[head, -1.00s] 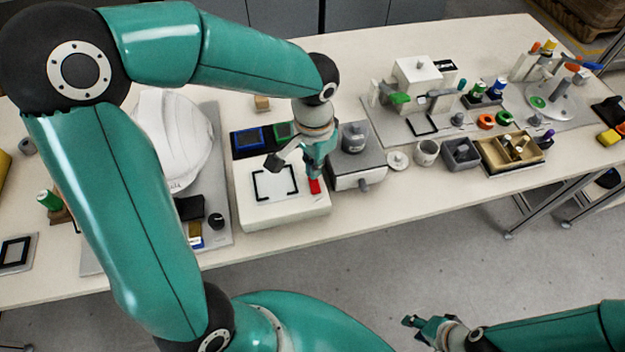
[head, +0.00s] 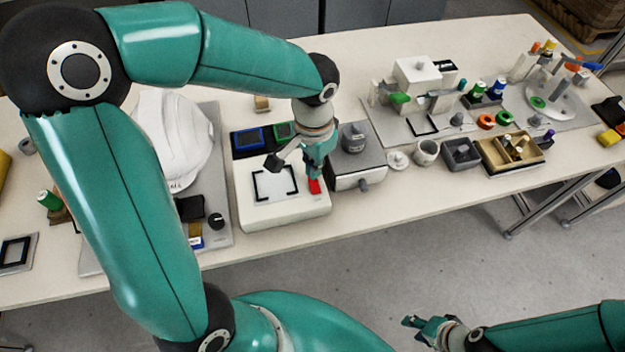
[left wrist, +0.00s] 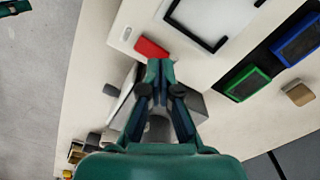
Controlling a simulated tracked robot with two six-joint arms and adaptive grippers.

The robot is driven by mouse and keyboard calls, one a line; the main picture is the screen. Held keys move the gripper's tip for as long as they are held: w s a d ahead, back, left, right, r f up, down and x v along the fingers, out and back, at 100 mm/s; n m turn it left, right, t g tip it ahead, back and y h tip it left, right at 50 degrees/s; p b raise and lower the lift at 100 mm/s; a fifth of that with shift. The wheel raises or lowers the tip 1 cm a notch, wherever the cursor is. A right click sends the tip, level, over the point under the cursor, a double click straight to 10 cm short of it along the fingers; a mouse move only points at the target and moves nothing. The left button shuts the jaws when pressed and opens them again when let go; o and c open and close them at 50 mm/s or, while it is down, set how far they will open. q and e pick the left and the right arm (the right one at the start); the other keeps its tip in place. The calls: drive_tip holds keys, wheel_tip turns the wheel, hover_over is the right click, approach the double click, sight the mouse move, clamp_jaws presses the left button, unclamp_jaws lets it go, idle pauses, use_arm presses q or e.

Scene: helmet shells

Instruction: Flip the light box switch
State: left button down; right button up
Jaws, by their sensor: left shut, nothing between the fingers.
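The light box (head: 268,217) is a white box at the table's front edge, with a black-cornered frame on its bright top. Its red switch (head: 315,187) sits on the right part of the top. The switch also shows in the left wrist view (left wrist: 151,48), just beyond my fingertips. My left gripper (head: 314,174) is shut and empty, pointing down at the switch; whether it touches the switch I cannot tell. It also shows in the left wrist view (left wrist: 160,66). My right gripper (head: 424,324) is low at the front, away from the table; its fingers look apart.
A grey box with a knob (head: 358,170) stands close to the right of the light box. Blue (head: 250,138) and green (head: 285,131) framed pads lie behind it. A white helmet shell (head: 172,140) is to the left. A wooden tray (head: 513,153) stands further right.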

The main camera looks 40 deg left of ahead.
use_arm(q)
drive_tip(key=shift+f+b, duration=1)
drive_tip(key=shift+f, duration=0.15)
idle(0.4)
drive_tip(key=shift+r, duration=0.15)
drive_tip(key=shift+r+p, duration=2.9)
drive_tip(key=shift+r, duration=0.55)
drive_tip(key=shift+f, duration=0.1)
